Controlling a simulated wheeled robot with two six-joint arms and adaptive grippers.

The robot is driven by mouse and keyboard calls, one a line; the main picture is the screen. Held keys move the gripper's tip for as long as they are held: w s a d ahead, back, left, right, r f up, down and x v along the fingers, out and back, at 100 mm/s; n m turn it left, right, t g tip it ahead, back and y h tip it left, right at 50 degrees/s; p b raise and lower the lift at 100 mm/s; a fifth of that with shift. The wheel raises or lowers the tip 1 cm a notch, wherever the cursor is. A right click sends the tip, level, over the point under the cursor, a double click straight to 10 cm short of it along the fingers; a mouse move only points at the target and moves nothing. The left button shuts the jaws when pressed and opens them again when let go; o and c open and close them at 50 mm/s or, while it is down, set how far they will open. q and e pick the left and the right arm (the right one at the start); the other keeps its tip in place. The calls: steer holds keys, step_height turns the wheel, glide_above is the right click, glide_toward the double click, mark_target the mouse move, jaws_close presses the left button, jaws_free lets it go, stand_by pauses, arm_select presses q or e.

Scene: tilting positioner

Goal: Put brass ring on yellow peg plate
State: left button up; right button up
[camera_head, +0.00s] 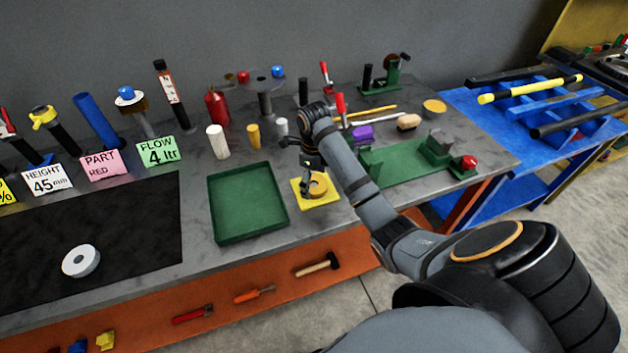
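The yellow peg plate (329,198) lies on the grey workbench, just right of the green tray. The brass ring (317,188) is at the plate, under my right gripper (312,180). It looks to be over the middle of the plate, but the peg is hidden, so I cannot tell whether the ring is around it. My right gripper points down at the ring; its fingers are small and dark, and I cannot tell whether they grip it. My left gripper is not in view.
A green tray (247,236) stands left of the plate. A white ring (80,261) lies on the black mat (150,225). A green fixture (400,165) stands to the right. White (218,142) and yellow (254,136) cylinders stand behind the tray.

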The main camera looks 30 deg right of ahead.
stand_by(0.3)
steer(key=shift+r, duration=0.2)
step_height(320, 180, up, 12)
steer(key=p, duration=1.1)
steer(key=shift+p, duration=0.4)
steer(key=shift+f, duration=0.15)
